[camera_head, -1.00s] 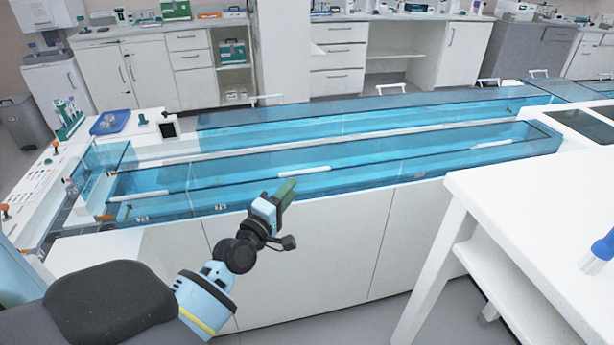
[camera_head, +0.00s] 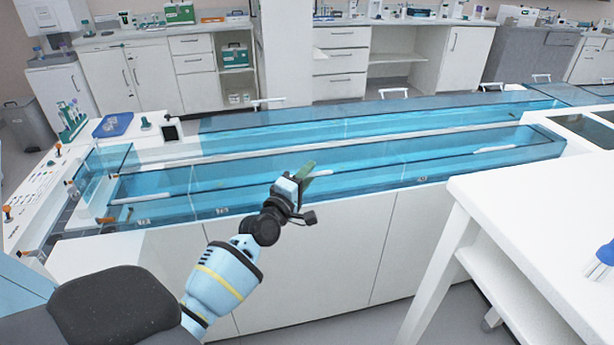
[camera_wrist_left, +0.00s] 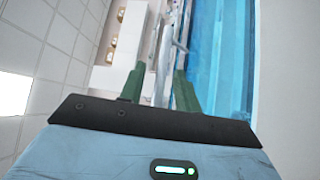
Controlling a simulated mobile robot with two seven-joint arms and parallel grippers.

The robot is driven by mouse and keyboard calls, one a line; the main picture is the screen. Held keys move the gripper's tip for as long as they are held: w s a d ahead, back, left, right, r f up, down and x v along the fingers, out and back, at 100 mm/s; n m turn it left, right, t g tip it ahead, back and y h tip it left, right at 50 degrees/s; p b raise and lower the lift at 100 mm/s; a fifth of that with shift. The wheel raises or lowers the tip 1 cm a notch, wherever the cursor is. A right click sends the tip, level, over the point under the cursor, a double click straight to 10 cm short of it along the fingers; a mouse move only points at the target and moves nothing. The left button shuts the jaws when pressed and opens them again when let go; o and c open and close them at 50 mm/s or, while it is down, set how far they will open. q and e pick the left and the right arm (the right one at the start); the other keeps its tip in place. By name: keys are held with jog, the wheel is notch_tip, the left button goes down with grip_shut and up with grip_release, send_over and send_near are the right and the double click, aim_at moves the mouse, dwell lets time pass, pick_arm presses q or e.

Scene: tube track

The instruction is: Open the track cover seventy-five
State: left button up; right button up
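A long track (camera_head: 480,163) of clear blue-tinted panels runs across the middle of the head view, its covers looking closed. Small plates sit on its front, too small to read, so I cannot tell which cover is seventy-five. White bars show on it, one at the left (camera_head: 137,198) and one at the right (camera_head: 495,149). My left gripper (camera_head: 309,170) is over the near edge of the track, with green fingers. In the left wrist view its fingers (camera_wrist_left: 160,68) are apart, with nothing clearly held between them. My right gripper is out of view.
A white table (camera_head: 540,200) stands at the front right, with a blue object (camera_head: 605,254) at its edge. A blue tray (camera_head: 113,124) and a green tube rack (camera_head: 73,121) are on the left bench. White cabinets (camera_head: 355,235) fill the track's front.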

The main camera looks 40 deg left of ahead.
pick_arm(q)
grip_shut()
dwell(0.5)
